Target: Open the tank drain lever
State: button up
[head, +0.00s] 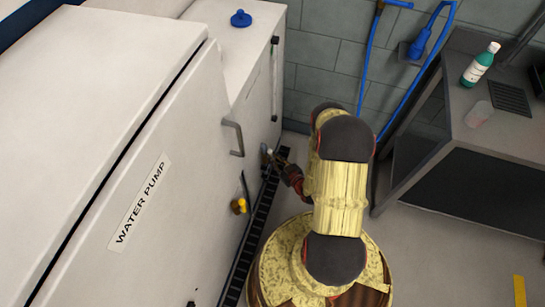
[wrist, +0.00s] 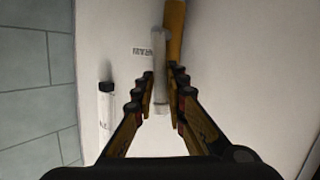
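A pale grey bar (wrist: 160,65), which looks like the drain lever, stands out from the white cabinet face in the wrist view. A small printed label (wrist: 143,51) beside it is too small to read. My gripper (wrist: 158,84) is open, with one finger on each side of the bar's near end. I cannot tell whether either finger touches it. In the head view my gripper (head: 275,158) is low against the white cabinet's side, and the lever is mostly hidden there.
An orange-yellow piece (wrist: 175,30) is close behind the bar. A yellow knob (head: 239,206) and a grey handle (head: 233,138) are on the cabinet (head: 259,90). The "WATER PUMP" cabinet (head: 150,190) is at left. A dark bench (head: 470,125) stands at right.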

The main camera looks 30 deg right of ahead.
jog(key=o, duration=0.4)
jog(key=shift+s, duration=0.1)
jog(key=shift+v, duration=5.9)
jog(key=shift+c, duration=0.3)
